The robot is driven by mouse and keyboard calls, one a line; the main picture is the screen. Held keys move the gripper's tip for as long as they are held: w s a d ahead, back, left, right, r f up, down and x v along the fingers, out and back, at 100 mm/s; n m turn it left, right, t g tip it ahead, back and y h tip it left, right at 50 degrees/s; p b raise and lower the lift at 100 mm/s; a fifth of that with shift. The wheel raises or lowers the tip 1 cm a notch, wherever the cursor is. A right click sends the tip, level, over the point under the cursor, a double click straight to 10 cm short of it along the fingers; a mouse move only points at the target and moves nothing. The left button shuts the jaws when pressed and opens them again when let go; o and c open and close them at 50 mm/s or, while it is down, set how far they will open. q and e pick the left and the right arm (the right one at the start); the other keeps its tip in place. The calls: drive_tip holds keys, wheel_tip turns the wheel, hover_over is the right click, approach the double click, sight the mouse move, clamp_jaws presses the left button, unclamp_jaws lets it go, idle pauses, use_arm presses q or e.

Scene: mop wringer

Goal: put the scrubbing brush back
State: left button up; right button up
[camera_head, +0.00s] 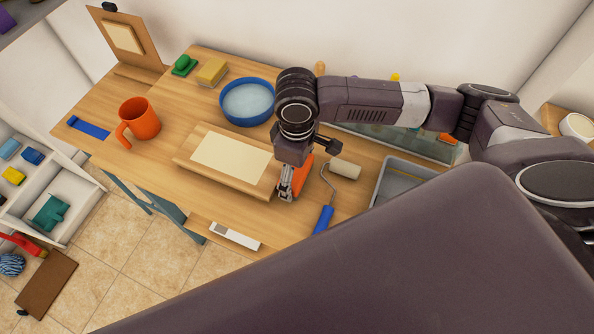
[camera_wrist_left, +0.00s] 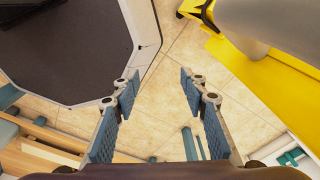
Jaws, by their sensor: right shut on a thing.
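My right gripper (camera_head: 288,192) points down over the wooden table, just right of the wooden board with a cream sheet (camera_head: 230,158). It is shut on an orange object (camera_head: 301,178), mostly hidden behind the fingers; I cannot tell for certain that this is the scrubbing brush. A green piece (camera_head: 183,63) sits on a green base at the table's back left, with a yellow block (camera_head: 211,72) beside it. My left gripper (camera_wrist_left: 159,95) shows in the left wrist view, open and empty above the tiled floor.
A blue bowl (camera_head: 248,102), an orange mug (camera_head: 140,120), a paint roller (camera_head: 325,217) and a grey tray (camera_head: 402,178) stand or lie on the table. A white label strip (camera_head: 235,236) is at the front edge. A yellow structure (camera_wrist_left: 260,85) is right of my left gripper.

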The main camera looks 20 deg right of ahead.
drive_tip(key=o, duration=1.1)
drive_tip(key=shift+f, duration=0.1)
drive_tip(key=shift+o, duration=0.2)
